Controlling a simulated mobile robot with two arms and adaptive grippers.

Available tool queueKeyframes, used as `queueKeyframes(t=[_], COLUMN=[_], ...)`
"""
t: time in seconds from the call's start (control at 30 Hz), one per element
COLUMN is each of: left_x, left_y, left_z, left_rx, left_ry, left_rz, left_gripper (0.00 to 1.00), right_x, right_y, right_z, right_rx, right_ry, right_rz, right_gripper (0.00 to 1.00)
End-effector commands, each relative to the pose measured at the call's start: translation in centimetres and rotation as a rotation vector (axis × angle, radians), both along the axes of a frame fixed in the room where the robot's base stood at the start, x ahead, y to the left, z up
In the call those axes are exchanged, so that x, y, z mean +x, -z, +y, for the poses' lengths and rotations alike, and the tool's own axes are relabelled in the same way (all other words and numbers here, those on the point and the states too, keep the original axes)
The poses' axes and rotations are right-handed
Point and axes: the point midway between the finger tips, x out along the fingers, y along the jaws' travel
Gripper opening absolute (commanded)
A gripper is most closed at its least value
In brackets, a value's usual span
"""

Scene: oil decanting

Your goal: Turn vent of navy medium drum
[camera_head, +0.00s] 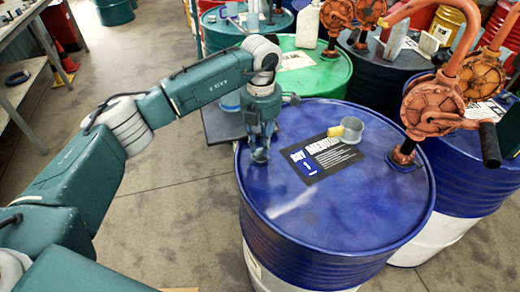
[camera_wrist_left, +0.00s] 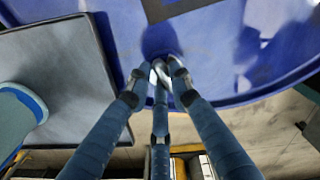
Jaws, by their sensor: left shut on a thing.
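The navy drum (camera_head: 330,215) stands in the middle right of the head view, with a blue top and a white lower part. My left gripper (camera_head: 260,156) points down at the left part of its lid. Its fingers are closed around a small metallic vent, which shows between the fingertips in the left wrist view (camera_wrist_left: 158,72). The fingers hide most of the vent. A black label (camera_head: 320,160) lies on the lid to the right of the gripper. My right gripper is not in view.
A grey cup with a yellow handle (camera_head: 348,130) stands on the lid. An orange hand pump (camera_head: 434,108) with a black handle rises at the lid's right side. A green drum (camera_head: 318,78) stands behind, and more drums crowd the back. Floor is open at the left.

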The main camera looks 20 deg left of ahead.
Motion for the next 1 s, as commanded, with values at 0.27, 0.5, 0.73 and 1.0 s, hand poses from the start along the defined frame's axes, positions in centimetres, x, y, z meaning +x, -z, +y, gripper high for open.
queueKeyframes(t=[0.27,0.5,0.73,1.0], left_x=[0.1,0.1,0.1,0.0], left_y=[0.2,0.1,0.0,-0.1], left_z=[-0.2,-0.3,-0.5,-0.5], left_rx=[0.001,0.000,0.001,0.000], left_ry=[0.260,0.473,0.628,0.731], left_rz=[-0.004,-0.004,-0.005,-0.004], left_gripper=[0.00,0.00,0.00,0.00], right_x=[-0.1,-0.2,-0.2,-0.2], right_y=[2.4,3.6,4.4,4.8], right_z=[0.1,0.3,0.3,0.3], right_rx=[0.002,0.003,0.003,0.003], right_ry=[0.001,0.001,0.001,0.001], right_rz=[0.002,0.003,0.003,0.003], right_gripper=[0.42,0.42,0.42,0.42])
